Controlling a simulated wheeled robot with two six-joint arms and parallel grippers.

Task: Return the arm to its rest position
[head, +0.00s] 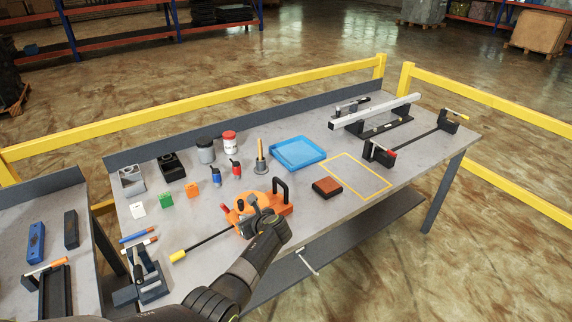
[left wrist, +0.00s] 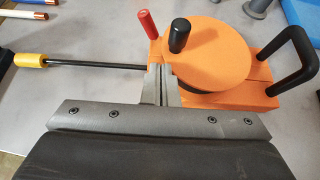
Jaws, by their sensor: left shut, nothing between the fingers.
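My left arm comes in from the lower left in the head view and reaches over the front of the grey workbench (head: 330,215). My left gripper (head: 250,208) is shut and empty at the orange device with a round disc (head: 278,207). In the left wrist view, the closed fingers (left wrist: 160,85) overlap the near left edge of the orange disc (left wrist: 210,60); I cannot tell whether they touch it. The device carries a red handle (left wrist: 148,24), a black knob (left wrist: 178,36) and a black loop handle (left wrist: 297,60). My right gripper is not in view.
A black rod with a yellow end (head: 178,256) sticks out left of the device. A blue tray (head: 298,152), a red-brown block (head: 327,187) and several small parts stand on the bench. A yellow rail (head: 200,110) runs behind. A second bench (head: 20,220) is at left.

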